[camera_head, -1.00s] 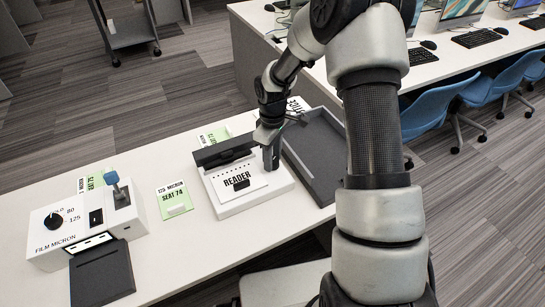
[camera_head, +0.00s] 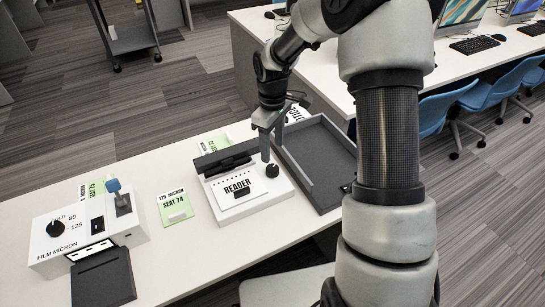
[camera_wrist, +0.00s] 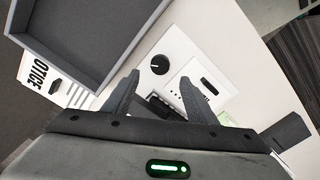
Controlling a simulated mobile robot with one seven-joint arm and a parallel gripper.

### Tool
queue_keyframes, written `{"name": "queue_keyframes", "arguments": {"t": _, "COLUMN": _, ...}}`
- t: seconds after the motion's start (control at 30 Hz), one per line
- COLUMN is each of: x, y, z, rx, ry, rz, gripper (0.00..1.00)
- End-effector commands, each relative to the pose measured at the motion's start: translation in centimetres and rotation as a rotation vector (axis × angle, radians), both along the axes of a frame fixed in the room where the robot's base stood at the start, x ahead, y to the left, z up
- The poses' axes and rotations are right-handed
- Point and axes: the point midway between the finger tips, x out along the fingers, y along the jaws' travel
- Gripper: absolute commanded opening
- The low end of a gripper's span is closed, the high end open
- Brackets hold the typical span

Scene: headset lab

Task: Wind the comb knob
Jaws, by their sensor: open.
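My gripper (camera_head: 270,150) is open and empty, pointing down over the back right of the reader, apart from the knob as far as I can tell. Both fingers also show in the wrist view (camera_wrist: 159,80). A small black block (camera_head: 236,190) lies on the reader's labelled face.
A dark grey tray (camera_head: 316,185) stands right of the reader. To the left are a green SEAT 74 card (camera_head: 174,203) and the white FILM MICRON box (camera_head: 70,245) with a dial and a blue-topped lever (camera_head: 116,190). A dark bar (camera_head: 222,157) lines the reader's back.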

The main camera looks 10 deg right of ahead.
Motion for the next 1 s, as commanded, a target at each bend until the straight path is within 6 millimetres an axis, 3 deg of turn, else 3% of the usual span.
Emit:
{"name": "queue_keyframes", "arguments": {"t": 0.03, "x": 0.1, "y": 0.0, "z": 1.6, "rx": -0.001, "ry": -0.006, "rz": -0.001, "gripper": 0.52}}
{"name": "queue_keyframes", "arguments": {"t": 0.2, "x": 0.1, "y": 0.0, "z": 5.4, "rx": -0.001, "ry": -0.004, "rz": 0.0, "gripper": 0.52}}
{"name": "queue_keyframes", "arguments": {"t": 0.4, "x": 0.0, "y": 0.0, "z": 8.1, "rx": 0.0, "ry": -0.001, "rz": -0.001, "gripper": 0.52}}
{"name": "queue_keyframes", "arguments": {"t": 1.0, "x": 0.0, "y": 0.0, "z": 8.9, "rx": 0.0, "ry": 0.0, "rz": 0.0, "gripper": 0.52}}
